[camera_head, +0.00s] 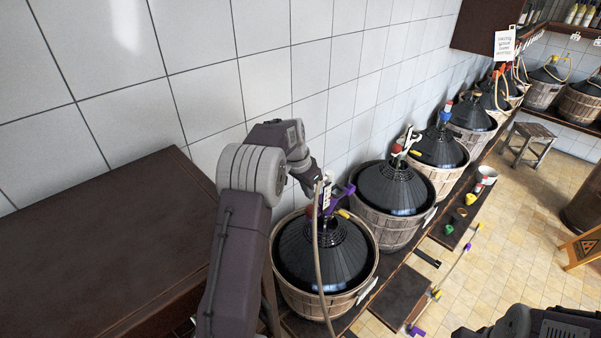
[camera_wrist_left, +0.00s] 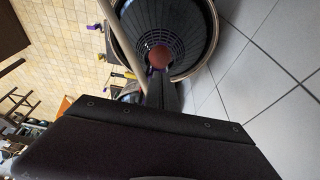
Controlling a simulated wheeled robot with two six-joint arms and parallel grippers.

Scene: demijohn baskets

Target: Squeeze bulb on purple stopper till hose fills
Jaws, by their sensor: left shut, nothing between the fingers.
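The purple stopper (camera_head: 341,196) sits at the neck of the nearest black demijohn (camera_head: 322,255), which stands in a wooden basket (camera_head: 350,300). A red bulb (camera_head: 309,211) is at the stopper's left; it also shows as a brownish-red ball in the left wrist view (camera_wrist_left: 160,57). A beige hose (camera_head: 319,250) hangs from the stopper down over the front of the basket. My left gripper (camera_head: 314,188) is shut and empty, just above and left of the bulb; I cannot tell if it touches. Parts of my right arm show at the bottom right, but its fingers do not.
More basketed demijohns (camera_head: 390,188) with stoppers and hoses run along the tiled wall. A brown tabletop (camera_head: 100,240) fills the left. A rod with purple and yellow ends (camera_head: 440,288) lies by the shelf edge. A stool (camera_head: 530,133) stands on the open floor.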

